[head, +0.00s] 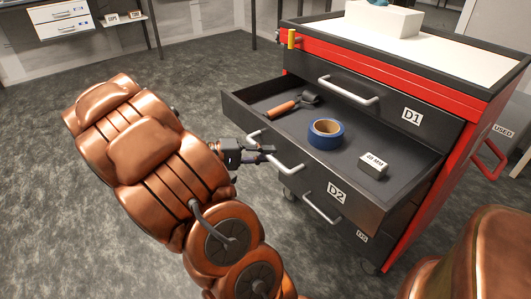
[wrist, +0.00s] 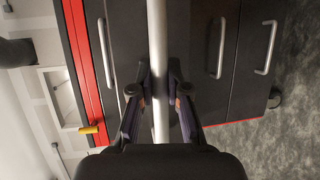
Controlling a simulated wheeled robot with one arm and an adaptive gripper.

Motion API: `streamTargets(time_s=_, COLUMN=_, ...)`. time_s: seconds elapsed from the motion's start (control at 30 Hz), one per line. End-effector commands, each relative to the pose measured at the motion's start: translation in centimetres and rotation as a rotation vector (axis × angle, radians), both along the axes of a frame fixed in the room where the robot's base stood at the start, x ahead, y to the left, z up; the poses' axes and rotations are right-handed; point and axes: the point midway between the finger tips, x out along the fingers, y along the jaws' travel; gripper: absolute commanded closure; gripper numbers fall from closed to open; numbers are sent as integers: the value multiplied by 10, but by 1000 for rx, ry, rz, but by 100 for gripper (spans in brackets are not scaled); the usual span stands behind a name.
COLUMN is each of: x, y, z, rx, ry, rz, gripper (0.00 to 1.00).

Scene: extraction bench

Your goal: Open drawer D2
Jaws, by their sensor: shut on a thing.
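Drawer D2 (head: 337,193) is the second drawer of the red and dark grey cabinet. It stands pulled out, with its inside showing. Its pale bar handle (head: 290,165) is on the front, partly hidden by my gripper (head: 266,153). In the wrist view the handle (wrist: 157,30) runs upright between the two dark fingers of my gripper (wrist: 158,95), which are shut on it. Inside the drawer lie an orange-handled tool (head: 284,109), a roll of blue tape (head: 325,136) and a small white labelled box (head: 373,164).
Drawer D1 (head: 400,103) above is shut. Lower drawers with handles (head: 322,208) are below D2. A yellow item (head: 292,38) sits at the cabinet's top corner. A white block (head: 383,18) lies on top. Grey floor left of the cabinet is clear.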

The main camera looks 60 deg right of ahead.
Motion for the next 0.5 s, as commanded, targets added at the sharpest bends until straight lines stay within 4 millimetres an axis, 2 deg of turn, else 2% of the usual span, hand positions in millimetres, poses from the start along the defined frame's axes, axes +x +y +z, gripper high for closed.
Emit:
streamTargets(time_s=0.1, x=1, y=0, z=0, rx=0, ry=-1, rz=4, gripper=100)
streamTargets(time_s=0.13, x=1, y=0, z=0, rx=0, ry=-1, rz=4, gripper=82)
streamTargets(time_s=0.33, x=1, y=0, z=0, rx=0, ry=-1, rz=3, gripper=61)
streamTargets(time_s=0.5, x=1, y=0, z=0, rx=0, ry=0, rz=2, gripper=59)
